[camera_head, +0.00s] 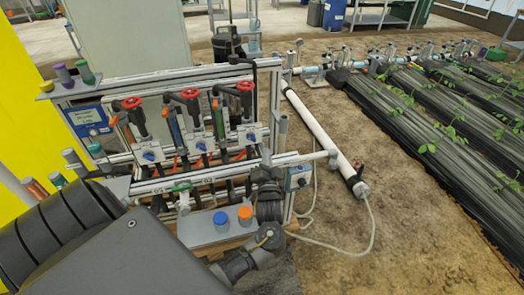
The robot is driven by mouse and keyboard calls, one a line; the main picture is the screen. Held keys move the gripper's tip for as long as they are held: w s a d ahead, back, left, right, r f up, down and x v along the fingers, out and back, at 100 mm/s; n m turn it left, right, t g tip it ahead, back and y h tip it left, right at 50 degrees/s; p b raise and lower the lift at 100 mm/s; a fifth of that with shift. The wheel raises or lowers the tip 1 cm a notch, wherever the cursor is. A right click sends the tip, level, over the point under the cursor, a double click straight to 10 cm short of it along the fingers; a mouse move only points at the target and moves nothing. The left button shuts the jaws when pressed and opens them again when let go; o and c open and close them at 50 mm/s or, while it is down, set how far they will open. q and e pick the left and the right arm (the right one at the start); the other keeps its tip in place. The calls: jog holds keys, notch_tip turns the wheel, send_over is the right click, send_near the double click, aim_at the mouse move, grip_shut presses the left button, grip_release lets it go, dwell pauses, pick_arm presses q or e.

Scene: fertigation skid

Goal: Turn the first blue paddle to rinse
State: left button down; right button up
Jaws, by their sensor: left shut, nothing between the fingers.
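Three small blue paddles sit on pale valve blocks in a row on the skid: the left one (149,155), the middle one (201,145) and the right one (251,136). Their exact angles are too small to read. Which one counts as first is not marked legibly. My left arm comes in from the lower left and bends up at the skid's front right. My left gripper (266,162) is shut and empty near the front rail, below and right of the right paddle, apart from the left one. My right gripper is not in view.
Red handwheels (189,94) stand above the paddles. A front rail (210,174) with a green-handled valve (182,187) crosses below them. Blue (221,218) and orange (245,212) caps stand on a plate.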

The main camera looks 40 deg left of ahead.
aim_at(251, 137)
pick_arm(q)
jog(key=w+a, duration=0.1)
jog(key=a, duration=0.1)
jog(key=w+a, duration=0.2)
jog(key=a, duration=0.1)
jog(key=w+a, duration=0.1)
jog(key=a, duration=0.1)
jog(key=shift+w+a+f, duration=0.2)
jog(key=shift+a+f, duration=0.05)
jog(key=shift+f, duration=0.15)
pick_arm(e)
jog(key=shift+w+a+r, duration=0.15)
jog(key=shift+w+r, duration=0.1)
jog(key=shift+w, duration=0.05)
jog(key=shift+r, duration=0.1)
